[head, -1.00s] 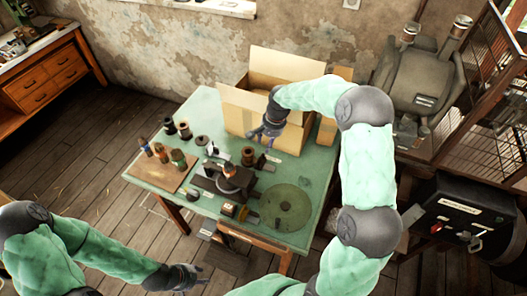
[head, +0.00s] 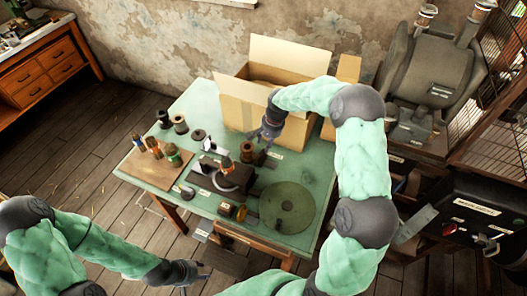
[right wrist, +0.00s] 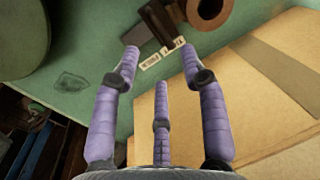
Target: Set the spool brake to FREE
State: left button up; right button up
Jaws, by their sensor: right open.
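In the right wrist view a dark bar-shaped lever (right wrist: 162,22) lies beside a brown spool (right wrist: 209,8). Small white labels (right wrist: 160,55) sit at its end, too small to read surely; it may be the spool brake. In the head view the brown spool (head: 247,150) stands on the green table (head: 310,165), left of my right gripper (head: 266,138). My right gripper (right wrist: 160,62) is open and empty, its fingertips just short of the labels in the picture. My left gripper (head: 190,272) is low in front of the table; its finger state is too small to tell.
An open cardboard box (head: 245,108) stands right behind my right gripper. A round green disc (head: 287,207) lies at the table's front right. A dark machine with a handwheel, several spools and a brown board (head: 150,172) fill the left. A black control box (head: 470,215) stands right.

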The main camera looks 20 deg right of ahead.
send_over(264, 160)
notch_tip(264, 160, down, 6)
jog(key=shift+a+f, duration=0.1)
jog(key=shift+f, duration=0.15)
grip_shut()
